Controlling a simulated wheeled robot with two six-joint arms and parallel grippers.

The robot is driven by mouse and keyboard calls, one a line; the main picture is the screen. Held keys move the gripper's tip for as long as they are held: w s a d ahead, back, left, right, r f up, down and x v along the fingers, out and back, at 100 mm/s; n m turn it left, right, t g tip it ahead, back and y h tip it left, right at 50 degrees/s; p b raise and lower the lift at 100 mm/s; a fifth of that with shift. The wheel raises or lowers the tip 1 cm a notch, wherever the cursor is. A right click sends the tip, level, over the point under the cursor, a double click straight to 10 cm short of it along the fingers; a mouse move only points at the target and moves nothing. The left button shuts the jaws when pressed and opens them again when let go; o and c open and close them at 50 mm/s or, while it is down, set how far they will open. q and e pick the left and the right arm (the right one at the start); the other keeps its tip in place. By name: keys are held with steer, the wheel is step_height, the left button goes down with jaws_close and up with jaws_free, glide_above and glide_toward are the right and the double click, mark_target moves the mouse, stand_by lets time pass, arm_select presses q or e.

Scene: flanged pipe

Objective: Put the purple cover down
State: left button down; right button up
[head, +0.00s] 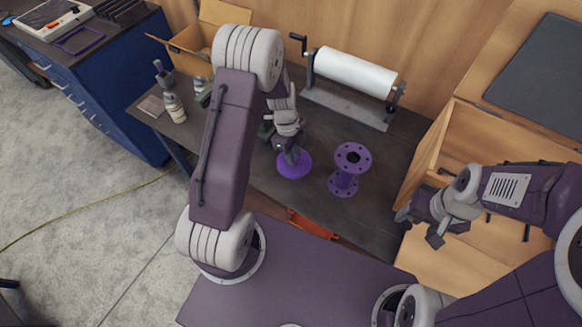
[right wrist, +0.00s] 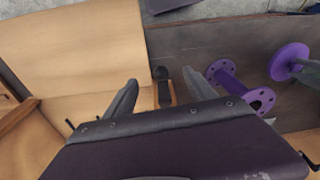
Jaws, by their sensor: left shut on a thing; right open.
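The purple cover (head: 294,164) is a round disc on the dark table in the head view. My left gripper (head: 290,155) is shut on it from above. The cover looks at or just above the table top; I cannot tell whether it touches. In the right wrist view the cover (right wrist: 289,62) shows at the right, with a fingertip of my left gripper on it. The purple flanged pipe (head: 346,172) stands upright just right of the cover. It also shows in the right wrist view (right wrist: 240,87). My right gripper (head: 420,227) is open and empty, right of the table near the wooden box.
A paper roll on a stand (head: 354,72) is at the table's back. A cardboard box (head: 190,50) and bottles (head: 175,107) are at the back left. An open wooden box (head: 480,140) stands at the right. An orange object (head: 312,224) lies at the table's front edge.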

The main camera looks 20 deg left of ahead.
arm_select(q)
steer(key=shift+w+a+f, duration=0.1)
steer(key=shift+a+f, duration=0.1)
steer(key=shift+f, duration=1)
arm_select(e)
steer(key=shift+w+a+r, duration=0.15)
steer(key=shift+a+r, duration=0.1)
arm_select(q)
steer(key=f, duration=0.2)
steer(key=f+p, duration=0.1)
steer(key=f, duration=0.1)
steer(key=shift+d, duration=0.2)
steer(key=shift+a+f, duration=0.15)
arm_select(e)
steer(key=shift+d+r, duration=0.1)
steer(key=shift+r, duration=0.15)
arm_select(q)
steer(key=shift+f+b, duration=0.15)
steer(key=shift+b, duration=0.25)
steer(key=c, duration=1.2)
jaws_free()
steer(key=shift+c, duration=0.2)
steer(key=shift+o, duration=0.3)
arm_select(e)
steer(key=shift+f, duration=0.2)
steer(key=shift+r, duration=0.1)
